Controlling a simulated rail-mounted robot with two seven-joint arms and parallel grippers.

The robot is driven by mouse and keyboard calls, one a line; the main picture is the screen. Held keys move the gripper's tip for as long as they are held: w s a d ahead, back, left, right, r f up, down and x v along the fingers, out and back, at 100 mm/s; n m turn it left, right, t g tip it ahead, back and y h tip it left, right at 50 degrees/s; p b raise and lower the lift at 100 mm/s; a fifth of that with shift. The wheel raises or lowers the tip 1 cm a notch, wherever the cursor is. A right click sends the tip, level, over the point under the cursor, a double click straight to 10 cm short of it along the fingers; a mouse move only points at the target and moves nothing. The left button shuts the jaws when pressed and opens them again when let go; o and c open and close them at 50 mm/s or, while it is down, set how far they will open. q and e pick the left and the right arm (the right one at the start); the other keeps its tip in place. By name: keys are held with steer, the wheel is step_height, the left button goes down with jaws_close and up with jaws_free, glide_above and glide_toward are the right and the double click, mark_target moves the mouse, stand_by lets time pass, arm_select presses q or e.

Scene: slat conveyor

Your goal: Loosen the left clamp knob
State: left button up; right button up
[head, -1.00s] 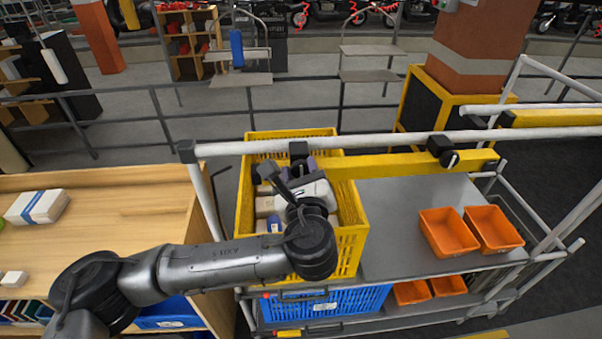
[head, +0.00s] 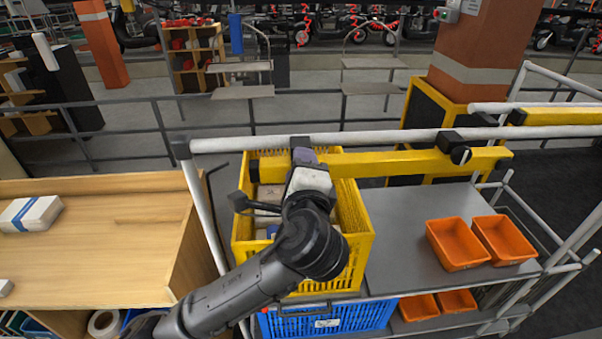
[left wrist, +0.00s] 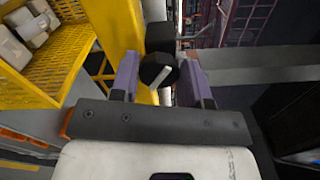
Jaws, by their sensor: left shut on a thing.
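The left clamp (head: 300,142) is a black block on the white horizontal tube, at the left end of the yellow beam (head: 400,163). Its knob is hidden behind my left gripper (head: 304,157) in the head view. In the left wrist view the black knob with a pale bar across its face (left wrist: 157,71) sits between the two purple fingers. My left gripper is shut on this knob, and the knob looks turned at a slant. A second clamp (head: 449,140) with its own knob (head: 460,155) is on the right. My right gripper is not in view.
A yellow crate (head: 357,250) with boxes stands below my left gripper, on a grey shelf (head: 395,210). Orange bins (head: 457,244) stand on the shelf to the right. A blue crate (head: 330,318) is below. A wooden bench (head: 100,260) is on the left.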

arm_select(q)
steer(key=shift+f+n+b, duration=0.15)
steer(key=shift+n+b, duration=0.25)
steer(key=shift+n, duration=1.2)
steer(key=shift+f+n+b, duration=0.1)
steer(key=shift+n+b, duration=0.25)
steer(key=shift+n, duration=1.55)
steer(key=o, duration=0.9)
steer(key=shift+s+d+b, duration=0.25)
steer(key=shift+s+b, duration=0.25)
steer(key=shift+s, duration=1.8)
steer(key=shift+s+d+b, duration=0.2)
steer(key=shift+s+b, duration=0.25)
steer(key=shift+s, duration=1.85)
steer(key=shift+s+d+b, duration=0.25)
steer(key=shift+s+b, duration=0.25)
steer(key=shift+s, duration=1.8)
